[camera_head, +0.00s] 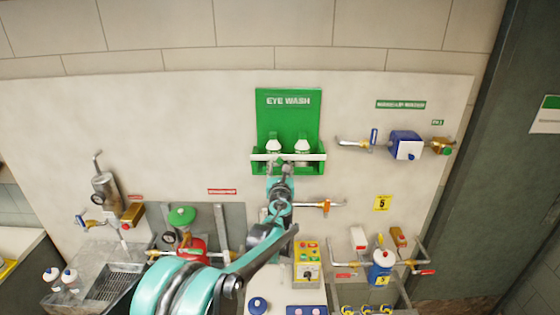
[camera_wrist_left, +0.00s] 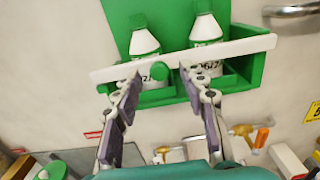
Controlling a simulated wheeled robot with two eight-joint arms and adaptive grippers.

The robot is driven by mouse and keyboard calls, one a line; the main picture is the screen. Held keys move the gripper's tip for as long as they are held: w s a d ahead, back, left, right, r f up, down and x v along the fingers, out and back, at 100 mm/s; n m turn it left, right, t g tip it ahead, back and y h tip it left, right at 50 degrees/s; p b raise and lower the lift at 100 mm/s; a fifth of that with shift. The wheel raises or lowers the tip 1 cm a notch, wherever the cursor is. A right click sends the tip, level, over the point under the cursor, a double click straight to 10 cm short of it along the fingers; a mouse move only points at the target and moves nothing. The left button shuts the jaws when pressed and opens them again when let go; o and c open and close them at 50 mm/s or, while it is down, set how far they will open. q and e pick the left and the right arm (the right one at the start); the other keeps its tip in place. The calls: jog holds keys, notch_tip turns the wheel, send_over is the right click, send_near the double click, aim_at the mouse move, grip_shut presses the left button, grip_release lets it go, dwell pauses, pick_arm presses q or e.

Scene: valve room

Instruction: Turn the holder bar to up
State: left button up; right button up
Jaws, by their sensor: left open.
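The holder bar (camera_head: 262,157) is a white bar lying level across the front of the green eye wash station (camera_head: 288,104). Two white bottles with green caps (camera_head: 302,146) stand behind it in the green tray. In the left wrist view the bar (camera_wrist_left: 235,48) crosses in front of both bottles (camera_wrist_left: 145,42). My left gripper (camera_head: 288,166) is in front of the bar's middle. In the left wrist view its two fingers (camera_wrist_left: 160,80) are spread apart, with their tips at or just below the bar. I cannot tell if they touch it. My right gripper is not in view.
A blue valve (camera_head: 405,145) on a pipe is on the wall to the right. Below are a red and green valve unit (camera_head: 185,225), a control box with buttons (camera_head: 307,262) and a blue-and-white bottle-shaped unit (camera_head: 381,268).

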pick_arm(q)
jog(key=shift+w, duration=1.05)
jog(key=shift+r, duration=0.1)
jog(key=shift+s, duration=0.1)
grip_shut()
jog(key=shift+a, duration=0.15)
